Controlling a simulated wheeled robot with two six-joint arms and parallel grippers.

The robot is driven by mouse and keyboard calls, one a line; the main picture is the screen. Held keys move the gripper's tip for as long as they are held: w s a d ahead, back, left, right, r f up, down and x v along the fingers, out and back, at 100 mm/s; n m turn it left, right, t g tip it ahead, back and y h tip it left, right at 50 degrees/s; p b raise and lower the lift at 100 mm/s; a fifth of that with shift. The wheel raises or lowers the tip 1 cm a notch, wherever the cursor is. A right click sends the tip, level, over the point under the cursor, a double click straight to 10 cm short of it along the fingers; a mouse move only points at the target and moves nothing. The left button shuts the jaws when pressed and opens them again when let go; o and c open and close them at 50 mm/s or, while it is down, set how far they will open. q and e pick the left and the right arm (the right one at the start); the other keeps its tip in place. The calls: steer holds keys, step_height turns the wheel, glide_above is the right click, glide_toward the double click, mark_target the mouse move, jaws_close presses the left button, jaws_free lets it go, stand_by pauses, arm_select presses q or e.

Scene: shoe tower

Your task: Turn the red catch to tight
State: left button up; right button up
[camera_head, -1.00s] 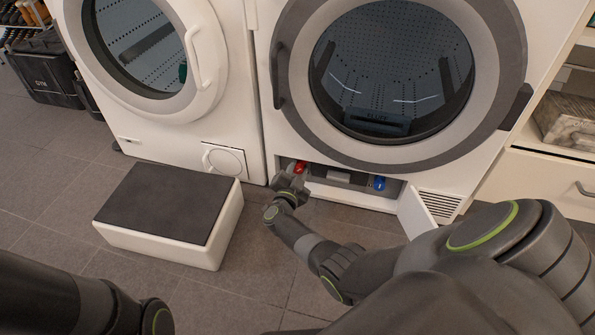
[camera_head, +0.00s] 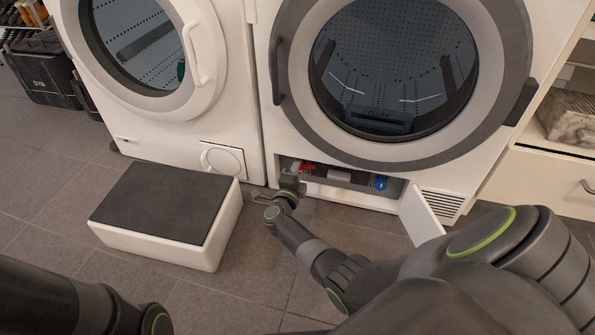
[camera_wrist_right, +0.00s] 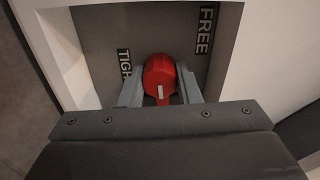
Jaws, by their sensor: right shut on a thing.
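The red catch (camera_head: 308,167) sits at the left end of the open recess under the right machine's round door. In the right wrist view the red catch (camera_wrist_right: 160,77) is between the two fingers of my right gripper (camera_wrist_right: 160,92), which is shut on it. A pale mark on the catch points down the picture, toward the gripper body. The label TIGHT (camera_wrist_right: 124,66) is left of the catch, partly hidden by a finger. The label FREE (camera_wrist_right: 206,30) is up and to the right. In the head view my right gripper (camera_head: 292,180) reaches into the recess. My left gripper is out of view.
A blue knob (camera_head: 381,182) is at the recess's right end. The white flap (camera_head: 421,217) hangs open there. A low dark-topped white box (camera_head: 165,205) stands on the floor at left. The recess wall (camera_wrist_right: 62,60) is close beside the gripper.

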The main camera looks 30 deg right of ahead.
steer(key=shift+m, duration=0.4)
steer(key=o, duration=0.7)
